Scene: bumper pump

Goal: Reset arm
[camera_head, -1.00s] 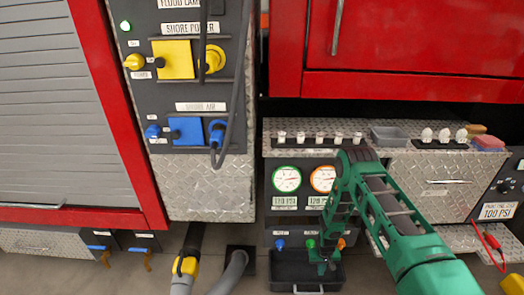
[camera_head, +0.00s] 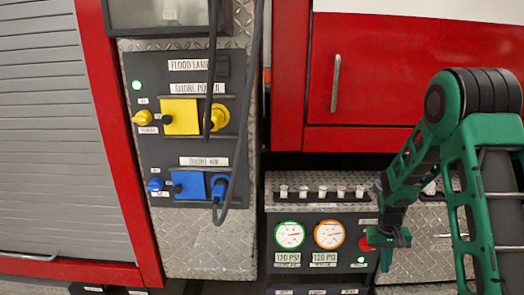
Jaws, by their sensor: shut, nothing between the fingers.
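My green arm comes in from the right side of the head view, bent at a large black-ringed joint, with its lower part hanging down. My gripper (camera_head: 387,254) is at the lower end, shut and empty. It appears in front of the diamond-plate cabinet, just right of the gauge panel (camera_head: 310,262). In the picture it overlaps the area beside a red button (camera_head: 367,243). Whether it touches anything cannot be told.
Two round gauges, a green-ringed one (camera_head: 290,235) and an orange-ringed one (camera_head: 329,234), sit left of my gripper. The shore power panel (camera_head: 183,130) with hanging black cables is further left. A red cabinet door (camera_head: 370,75) is above, and a grey roller shutter (camera_head: 55,150) is far left.

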